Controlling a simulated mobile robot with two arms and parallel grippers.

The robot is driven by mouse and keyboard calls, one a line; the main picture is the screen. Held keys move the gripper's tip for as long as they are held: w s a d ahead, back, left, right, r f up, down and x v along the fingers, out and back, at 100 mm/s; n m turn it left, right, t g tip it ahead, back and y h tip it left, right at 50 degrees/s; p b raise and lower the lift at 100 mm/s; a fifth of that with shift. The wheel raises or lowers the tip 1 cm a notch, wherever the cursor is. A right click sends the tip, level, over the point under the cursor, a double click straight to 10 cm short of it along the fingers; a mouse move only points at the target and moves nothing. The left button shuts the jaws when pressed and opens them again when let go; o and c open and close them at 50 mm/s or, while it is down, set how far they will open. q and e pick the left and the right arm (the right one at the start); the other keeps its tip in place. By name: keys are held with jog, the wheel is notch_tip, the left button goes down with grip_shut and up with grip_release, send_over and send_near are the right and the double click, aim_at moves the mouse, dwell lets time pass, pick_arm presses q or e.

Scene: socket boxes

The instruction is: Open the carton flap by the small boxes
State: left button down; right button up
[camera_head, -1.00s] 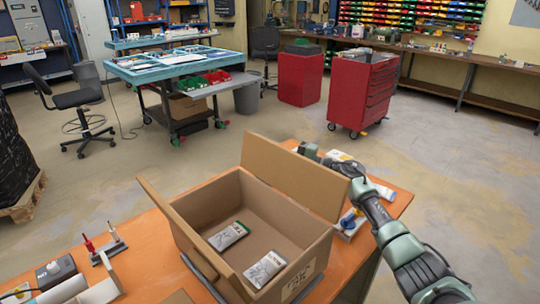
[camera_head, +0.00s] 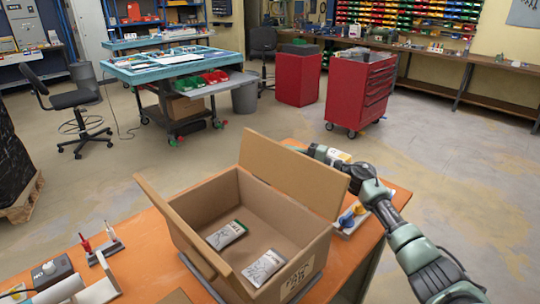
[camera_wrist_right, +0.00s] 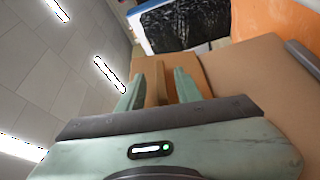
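An open brown carton (camera_head: 205,202) stands on the orange table. Two small packet-like boxes, one (camera_head: 227,235) on the left and one (camera_head: 264,267) on the right, lie inside it. Its far flap (camera_head: 292,172) stands up and leans outward; a left flap (camera_head: 165,212) also stands up. My right gripper reaches behind the far flap, its fingers mostly hidden in the head view. In the right wrist view my right gripper (camera_wrist_right: 158,88) has its fingers apart, with a brown cardboard strip (camera_wrist_right: 159,78) seen between them; contact cannot be told. My left gripper is not in view.
Blue and yellow items (camera_head: 350,217) sit on the table right of the carton, near my right arm. Open floor lies beyond the table.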

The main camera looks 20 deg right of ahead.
jog(key=v, duration=0.4)
jog(key=shift+s+d+b, duration=0.2)
jog(key=shift+b, duration=0.2)
